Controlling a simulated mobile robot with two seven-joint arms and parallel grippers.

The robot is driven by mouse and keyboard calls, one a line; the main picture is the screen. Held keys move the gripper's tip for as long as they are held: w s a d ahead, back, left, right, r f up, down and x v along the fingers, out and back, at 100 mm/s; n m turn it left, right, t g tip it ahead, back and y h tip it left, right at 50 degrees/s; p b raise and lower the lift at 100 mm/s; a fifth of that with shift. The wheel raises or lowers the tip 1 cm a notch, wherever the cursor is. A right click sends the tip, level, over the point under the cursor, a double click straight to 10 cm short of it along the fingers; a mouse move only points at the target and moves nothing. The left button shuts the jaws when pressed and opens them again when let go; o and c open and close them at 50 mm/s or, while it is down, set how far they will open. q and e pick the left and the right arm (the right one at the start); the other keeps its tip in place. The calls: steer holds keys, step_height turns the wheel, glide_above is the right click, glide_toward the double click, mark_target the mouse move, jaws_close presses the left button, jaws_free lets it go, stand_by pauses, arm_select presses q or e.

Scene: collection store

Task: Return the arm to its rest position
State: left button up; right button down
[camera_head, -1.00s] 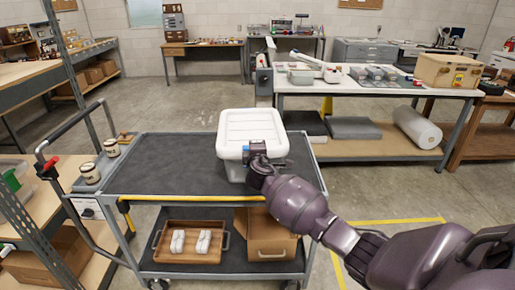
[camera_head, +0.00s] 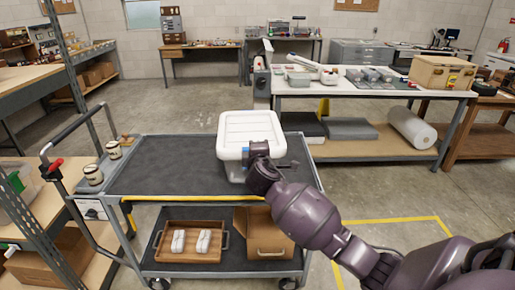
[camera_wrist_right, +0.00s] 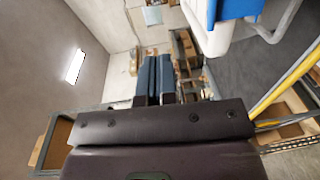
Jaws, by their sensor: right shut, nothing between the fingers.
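My right arm (camera_head: 309,211) comes in from the lower right in the head view, reaching toward the front right of the white lidded bin (camera_head: 250,127). Its hand hides part of the bin's front, so I cannot tell there whether they touch. In the right wrist view my right gripper (camera_wrist_right: 153,62) is shut, its two blue-grey fingers side by side with nothing between them. The bin (camera_wrist_right: 209,35) shows at the upper right there, with a blue part (camera_wrist_right: 236,8), apart from the fingers. My left gripper is not in view.
The bin stands on the dark top of a cart (camera_head: 165,165). Two jars (camera_head: 93,174) stand at its left end. A wooden tray (camera_head: 163,257) and an open cardboard box (camera_head: 262,245) are on its lower shelf. A workbench (camera_head: 375,90) stands behind; floor at right is clear.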

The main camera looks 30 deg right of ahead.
steer(key=shift+s+a+r, duration=0.2)
steer(key=shift+s+r, duration=0.05)
steer(key=shift+s, duration=0.05)
steer(key=a+m+t+y, duration=0.2)
steer(key=a+y, duration=0.3)
steer(key=a, duration=0.1)
steer(key=s+a+f+m+y, duration=0.3)
steer(key=s+f, duration=0.4)
steer(key=f, duration=0.1)
steer(key=s+f+m+g, duration=0.2)
steer(key=s+f+m, duration=0.1)
steer(key=s+f, duration=0.6)
steer(key=s+a+f+m+g, duration=0.1)
steer(key=s+f+m+g, duration=0.2)
steer(key=s+f, duration=0.7)
steer(key=s, duration=0.6)
steer(key=shift+s, duration=0.4)
